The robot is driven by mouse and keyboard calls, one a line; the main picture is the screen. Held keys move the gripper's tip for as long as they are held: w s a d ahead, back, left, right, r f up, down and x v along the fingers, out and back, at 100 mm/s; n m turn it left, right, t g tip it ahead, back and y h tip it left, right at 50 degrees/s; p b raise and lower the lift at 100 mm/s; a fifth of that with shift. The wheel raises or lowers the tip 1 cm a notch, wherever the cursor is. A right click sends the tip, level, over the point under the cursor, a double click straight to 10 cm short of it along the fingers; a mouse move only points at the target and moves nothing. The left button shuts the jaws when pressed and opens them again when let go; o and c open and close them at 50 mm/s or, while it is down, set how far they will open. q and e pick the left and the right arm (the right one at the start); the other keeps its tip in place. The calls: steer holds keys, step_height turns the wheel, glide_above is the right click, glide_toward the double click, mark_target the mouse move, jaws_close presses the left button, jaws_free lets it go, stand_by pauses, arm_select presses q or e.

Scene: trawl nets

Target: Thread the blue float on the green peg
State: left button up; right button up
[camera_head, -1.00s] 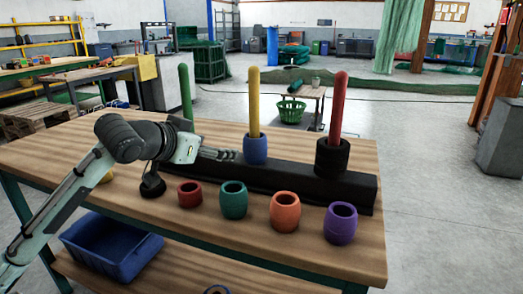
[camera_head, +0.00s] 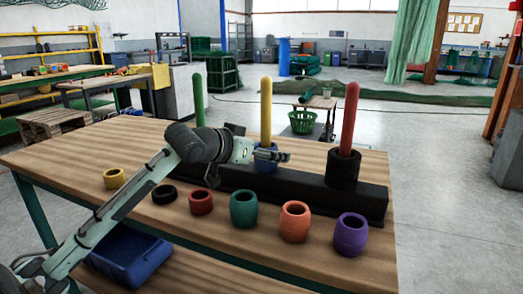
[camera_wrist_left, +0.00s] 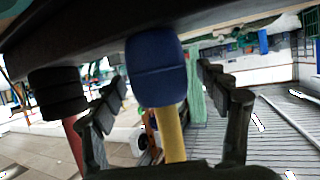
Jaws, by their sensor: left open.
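The blue float (camera_head: 280,167) sits low on the yellow peg (camera_head: 266,105), against the black bar (camera_head: 230,182). My left gripper (camera_head: 272,155) is open at the float and partly hides it in the head view. In the left wrist view, which looks inverted, the blue float (camera_wrist_left: 157,70) lies between the two spread fingers of my left gripper (camera_wrist_left: 162,85), with gaps at both sides. The green peg (camera_head: 198,98) stands at the left end of the bar; its visible part is bare, and its base is hidden behind my arm. My right gripper is not in view.
A black float (camera_head: 343,168) is on the red peg (camera_head: 349,118). Yellow (camera_head: 114,179), black (camera_head: 164,194), red (camera_head: 201,201), teal (camera_head: 243,209), orange (camera_head: 295,221) and purple (camera_head: 350,234) floats stand along the table (camera_head: 60,160). A blue crate (camera_head: 128,258) is below.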

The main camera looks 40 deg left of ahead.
arm_select(q)
steer(key=c, duration=1.3)
steer(key=o, duration=1.3)
steer(key=shift+c, duration=0.2)
steer(key=v, duration=1.2)
